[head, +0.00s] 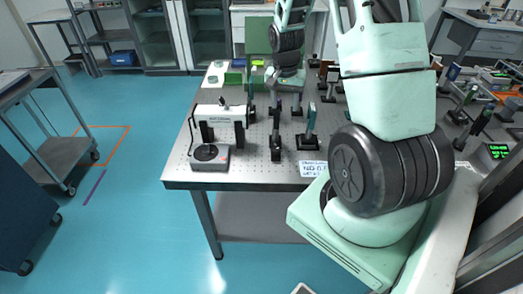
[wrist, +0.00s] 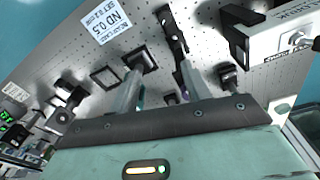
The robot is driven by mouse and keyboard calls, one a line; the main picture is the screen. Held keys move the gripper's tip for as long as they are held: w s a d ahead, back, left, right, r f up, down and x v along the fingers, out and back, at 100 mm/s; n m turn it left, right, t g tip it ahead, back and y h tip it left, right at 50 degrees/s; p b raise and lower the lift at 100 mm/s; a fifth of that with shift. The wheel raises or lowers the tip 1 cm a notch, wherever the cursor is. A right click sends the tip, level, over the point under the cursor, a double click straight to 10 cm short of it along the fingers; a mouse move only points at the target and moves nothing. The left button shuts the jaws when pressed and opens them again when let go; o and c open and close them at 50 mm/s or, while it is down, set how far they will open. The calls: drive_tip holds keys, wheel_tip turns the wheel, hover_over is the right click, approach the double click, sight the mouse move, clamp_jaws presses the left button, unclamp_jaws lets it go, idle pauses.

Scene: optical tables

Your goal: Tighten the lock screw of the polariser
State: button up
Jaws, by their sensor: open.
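My gripper (wrist: 162,85) is open, with two pale fingers apart above the table in the wrist view. In the head view my gripper (head: 272,80) is small, over the middle of the table. Several black post mounts stand below: a tall dark one (head: 276,135), also in the wrist view (wrist: 174,32), and one with a greenish plate (head: 309,128) to its right. A small dark mount part (wrist: 170,98) shows between the fingers, partly hidden by my gripper body. I cannot tell which mount is the polariser, and no lock screw can be made out.
A white laser box (head: 221,115) on black supports and a grey controller (head: 209,157) stand at the table's left. A printed "ND 0.5" card (wrist: 107,22) lies on the perforated table (head: 250,172). More mounts crowd the right.

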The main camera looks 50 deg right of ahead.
sight(276, 149)
drive_tip(key=shift+m+y, duration=0.5)
drive_tip(key=shift+m, duration=0.2)
drive_tip(key=f+p, duration=0.1)
drive_tip(key=f, duration=0.4)
drive_tip(key=a+f+p, duration=0.1)
drive_tip(key=f+p, duration=0.1)
drive_tip(key=f, duration=0.4)
drive_tip(key=a+f+p, duration=0.1)
drive_tip(key=f, duration=0.5)
drive_tip(key=shift+w+a+f, duration=0.15)
drive_tip(key=shift+w+a, duration=0.05)
drive_tip(key=c, duration=1)
